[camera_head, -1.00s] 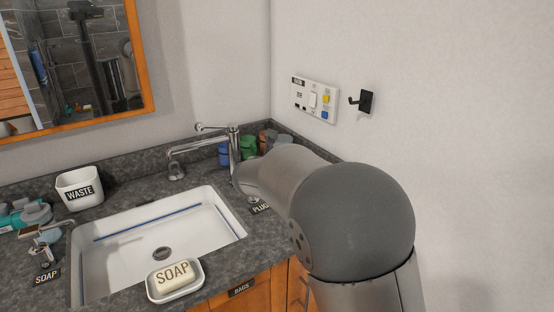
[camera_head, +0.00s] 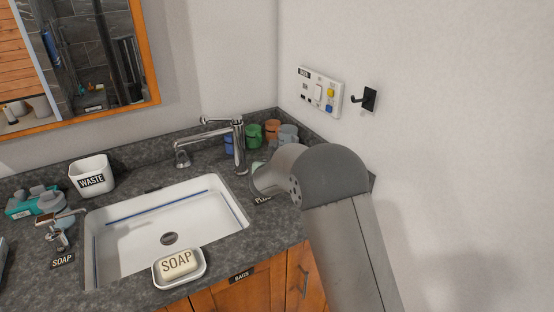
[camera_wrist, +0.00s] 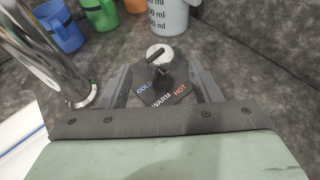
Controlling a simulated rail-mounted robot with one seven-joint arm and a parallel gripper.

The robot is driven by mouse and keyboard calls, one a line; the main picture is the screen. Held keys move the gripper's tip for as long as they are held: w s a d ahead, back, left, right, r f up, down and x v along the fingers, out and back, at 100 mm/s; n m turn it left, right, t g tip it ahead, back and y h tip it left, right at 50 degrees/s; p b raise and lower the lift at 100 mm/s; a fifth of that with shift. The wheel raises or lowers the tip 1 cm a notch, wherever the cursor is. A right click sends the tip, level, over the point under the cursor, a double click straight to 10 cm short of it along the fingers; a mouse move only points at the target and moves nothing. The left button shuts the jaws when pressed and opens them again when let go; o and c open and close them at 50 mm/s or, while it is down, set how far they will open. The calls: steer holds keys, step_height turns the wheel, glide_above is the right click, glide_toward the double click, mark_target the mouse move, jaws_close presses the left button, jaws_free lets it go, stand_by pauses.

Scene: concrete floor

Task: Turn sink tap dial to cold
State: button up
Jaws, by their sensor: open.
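The tap dial (camera_wrist: 160,56) is a round metal knob with a black handle, in the upper middle of the wrist view. Its dark plate (camera_wrist: 160,95) carries the words COLD at left, WARM in the middle and HOT at right. My gripper (camera_wrist: 160,75) is open, with one finger on each side of the dial and plate; I cannot tell whether either finger touches. The chrome tap (camera_head: 239,147) stands at the sink's back right corner, and its column (camera_wrist: 45,55) is left of my gripper in the wrist view. In the head view my arm hides the dial.
A blue mug (camera_wrist: 60,28), a green mug (camera_wrist: 100,14) and a clear measuring jug (camera_wrist: 168,14) stand close behind the dial. The white sink (camera_head: 215,230) lies left of my arm, with a soap dish (camera_head: 181,281) in front. A wall hook (camera_head: 367,98) is at right.

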steer(key=p+x, duration=0.1)
steer(key=x, duration=0.4)
steer(key=c, duration=1)
steer(key=shift+a+r+m+h+p, duration=0.2)
steer(key=shift+m+h+p, duration=0.35)
steer(key=shift+p, duration=0.45)
steer(key=shift+d+f+m+h, duration=0.15)
steer(key=shift+m+h, duration=0.1)
steer(key=shift+h, duration=0.2)
steer(key=o, duration=1)
